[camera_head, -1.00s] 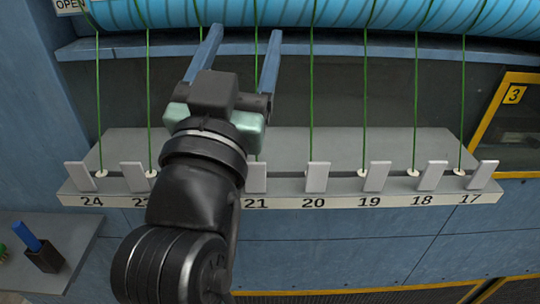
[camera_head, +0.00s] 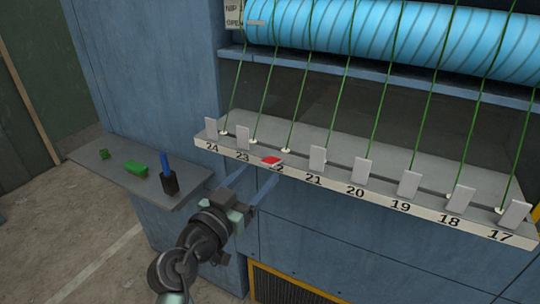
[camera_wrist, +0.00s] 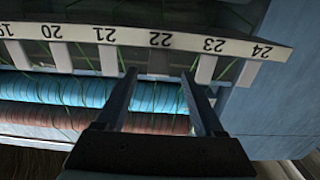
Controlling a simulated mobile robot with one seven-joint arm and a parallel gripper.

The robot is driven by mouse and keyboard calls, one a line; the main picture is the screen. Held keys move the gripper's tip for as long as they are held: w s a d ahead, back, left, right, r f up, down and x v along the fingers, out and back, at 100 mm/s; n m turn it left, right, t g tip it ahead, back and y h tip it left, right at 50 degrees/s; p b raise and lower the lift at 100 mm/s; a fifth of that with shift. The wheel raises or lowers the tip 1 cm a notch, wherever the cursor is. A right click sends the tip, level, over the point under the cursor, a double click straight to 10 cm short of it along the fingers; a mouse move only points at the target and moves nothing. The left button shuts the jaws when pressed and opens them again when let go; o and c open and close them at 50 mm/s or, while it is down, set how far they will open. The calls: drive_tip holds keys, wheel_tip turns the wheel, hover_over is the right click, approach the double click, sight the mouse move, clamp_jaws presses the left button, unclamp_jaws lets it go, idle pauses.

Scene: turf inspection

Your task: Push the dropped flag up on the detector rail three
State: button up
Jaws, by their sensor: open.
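The dropped flag (camera_head: 271,161) shows a red face and lies down at position 22 on the pale numbered detector rail (camera_head: 332,184). The other flags, such as flag 21 (camera_head: 317,158) and flag 23 (camera_head: 242,137), stand upright and light grey. My gripper (camera_head: 253,182) is open and empty, its two blue fingers in front of and just below the rail near 22 and 23. In the wrist view, which shows the numbers upside down, the gripper (camera_wrist: 159,77) has its fingers either side of the 22 label; no red face is clear there.
Green threads run from the rail up to a blue striped roll (camera_head: 400,40). Floor is open at lower left.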

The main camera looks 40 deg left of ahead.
sight(270, 161)
drive_tip(key=shift+p+x, duration=0.95)
drive_tip(key=shift+x, duration=2.1)
drive_tip(key=shift+d, duration=0.15)
clamp_jaws()
